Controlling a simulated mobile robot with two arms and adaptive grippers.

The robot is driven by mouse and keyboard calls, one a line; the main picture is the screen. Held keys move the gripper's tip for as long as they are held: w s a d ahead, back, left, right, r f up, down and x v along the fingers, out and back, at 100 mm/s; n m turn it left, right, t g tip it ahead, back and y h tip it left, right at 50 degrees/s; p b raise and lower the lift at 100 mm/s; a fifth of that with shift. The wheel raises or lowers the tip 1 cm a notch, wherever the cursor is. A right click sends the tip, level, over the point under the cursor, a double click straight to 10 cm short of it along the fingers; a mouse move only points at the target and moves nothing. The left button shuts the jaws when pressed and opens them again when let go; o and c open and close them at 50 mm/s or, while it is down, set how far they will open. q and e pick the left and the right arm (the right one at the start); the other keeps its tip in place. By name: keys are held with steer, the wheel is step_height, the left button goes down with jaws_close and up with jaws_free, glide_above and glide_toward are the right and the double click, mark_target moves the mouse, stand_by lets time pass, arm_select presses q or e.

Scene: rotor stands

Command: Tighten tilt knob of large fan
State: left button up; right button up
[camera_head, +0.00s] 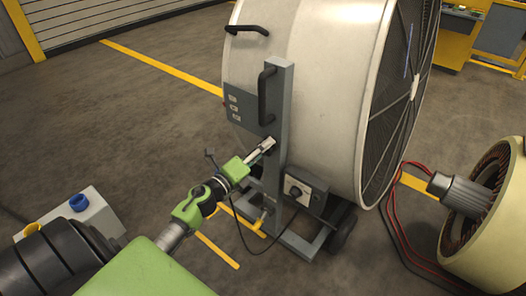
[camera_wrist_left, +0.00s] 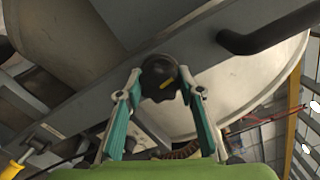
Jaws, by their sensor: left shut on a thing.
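The large fan (camera_head: 315,75) has a pale drum and a dark grille, and sits on a grey stand with an upright post (camera_head: 285,95). My left gripper (camera_head: 267,145) reaches the post from the lower left, below the black handle. In the left wrist view the tilt knob (camera_wrist_left: 158,72), black and lobed with a yellow mark, sits between my two fingertips, and the gripper is shut on it. In the head view the fingers mostly hide the knob. My right gripper is not in view.
A control box (camera_head: 305,190) with a dial is on the stand, right of my gripper. A yellow-handled part (camera_head: 261,220) is low on the post. A motor rotor (camera_head: 485,200) and red cables (camera_head: 392,215) are at right. A grey box (camera_head: 85,215) stands lower left.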

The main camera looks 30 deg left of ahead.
arm_select(q)
steer(key=shift+f+m, duration=0.1)
steer(key=shift+m, duration=0.8)
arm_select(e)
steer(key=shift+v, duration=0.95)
arm_select(q)
steer(key=o, duration=1.1)
steer(key=shift+s, duration=0.1)
steer(key=s, duration=0.8)
steer(key=s+a, duration=0.1)
steer(key=s, duration=0.3)
